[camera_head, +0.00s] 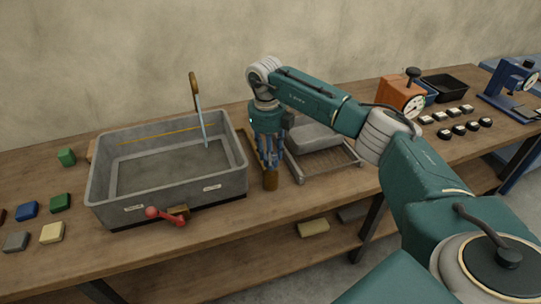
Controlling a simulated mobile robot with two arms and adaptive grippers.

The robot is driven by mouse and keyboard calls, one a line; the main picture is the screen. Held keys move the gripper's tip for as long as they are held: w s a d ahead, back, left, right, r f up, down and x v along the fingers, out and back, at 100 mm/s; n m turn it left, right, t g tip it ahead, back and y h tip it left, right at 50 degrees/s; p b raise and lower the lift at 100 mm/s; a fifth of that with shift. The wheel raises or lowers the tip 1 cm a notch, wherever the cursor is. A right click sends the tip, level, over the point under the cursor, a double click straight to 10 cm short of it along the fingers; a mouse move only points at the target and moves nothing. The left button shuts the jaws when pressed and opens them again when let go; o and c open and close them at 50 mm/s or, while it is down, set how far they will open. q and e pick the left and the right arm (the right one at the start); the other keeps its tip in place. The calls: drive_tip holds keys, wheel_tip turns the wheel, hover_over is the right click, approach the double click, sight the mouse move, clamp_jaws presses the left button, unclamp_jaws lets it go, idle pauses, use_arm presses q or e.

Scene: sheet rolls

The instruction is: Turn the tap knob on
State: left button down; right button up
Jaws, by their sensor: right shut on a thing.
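A grey rectangular vat (220,190) stands on the wooden bench at the left. On its front wall is a small brass tap (180,211) with a red knob (166,215), a lever with a round ball at its left end. My right gripper (270,168) points down to the right of the vat. It is shut on a brown, handle-like piece (270,183) low over the bench; whether this touches the bench I cannot tell. The gripper is well apart from the red knob. My left gripper is not in view.
A long-handled tool (200,115) stands up out of the vat. A wire rack with a grey tray (312,137) is right of my gripper. Coloured blocks (52,232) lie left of the vat. An orange gauge device (402,97) stands farther right. Bench in front is clear.

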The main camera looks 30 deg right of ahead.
drive_tip(key=o, duration=1.1)
drive_tip(key=shift+o, duration=0.2)
wheel_tip(320, 180, up, 12)
drive_tip(key=shift+a, duration=0.35)
